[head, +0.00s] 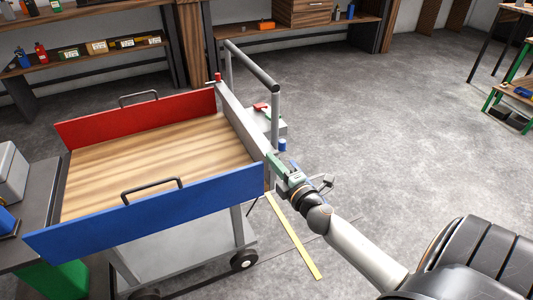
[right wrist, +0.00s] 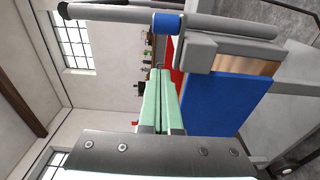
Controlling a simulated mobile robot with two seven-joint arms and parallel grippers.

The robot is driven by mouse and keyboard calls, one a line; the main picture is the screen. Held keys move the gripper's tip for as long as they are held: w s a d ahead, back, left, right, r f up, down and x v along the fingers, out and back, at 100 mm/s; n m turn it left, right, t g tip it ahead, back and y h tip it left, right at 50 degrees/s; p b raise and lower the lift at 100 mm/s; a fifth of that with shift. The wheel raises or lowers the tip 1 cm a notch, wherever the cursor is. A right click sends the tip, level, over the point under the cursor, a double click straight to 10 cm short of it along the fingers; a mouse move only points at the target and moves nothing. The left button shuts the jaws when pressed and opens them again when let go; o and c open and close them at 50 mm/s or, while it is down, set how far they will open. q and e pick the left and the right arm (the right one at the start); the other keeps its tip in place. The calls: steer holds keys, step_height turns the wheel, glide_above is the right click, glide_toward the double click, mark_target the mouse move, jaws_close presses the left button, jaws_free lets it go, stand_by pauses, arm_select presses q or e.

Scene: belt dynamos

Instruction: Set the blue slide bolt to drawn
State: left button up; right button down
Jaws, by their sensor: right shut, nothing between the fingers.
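The blue slide bolt shows as a short blue cylinder (head: 282,145) at the near corner of the cart's handle end, beside the grey upright. In the right wrist view the blue piece (right wrist: 166,24) appears by a grey bar, above the fingertips in the picture. I cannot tell its exact bolt position. My right gripper (head: 271,158) is by that corner, close to the blue bolt. Its green fingers (right wrist: 160,75) are shut with nothing between them, and look apart from the blue piece. My left gripper is out of view.
The cart has a blue side panel (head: 150,215), a red side panel (head: 140,118) and a wooden bed (head: 150,165). A red bolt knob (head: 218,77) is at the far corner. The handle bar (head: 250,65) rises behind my right gripper.

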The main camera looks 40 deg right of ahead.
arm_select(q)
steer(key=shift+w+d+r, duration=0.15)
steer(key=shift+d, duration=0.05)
arm_select(e)
steer(key=shift+s+a, duration=0.15)
steer(key=shift+s, duration=0.75)
steer(key=shift+s+a, duration=0.2)
steer(key=shift+s, duration=0.75)
steer(key=shift+s+a, duration=0.15)
steer(key=shift+s, duration=0.75)
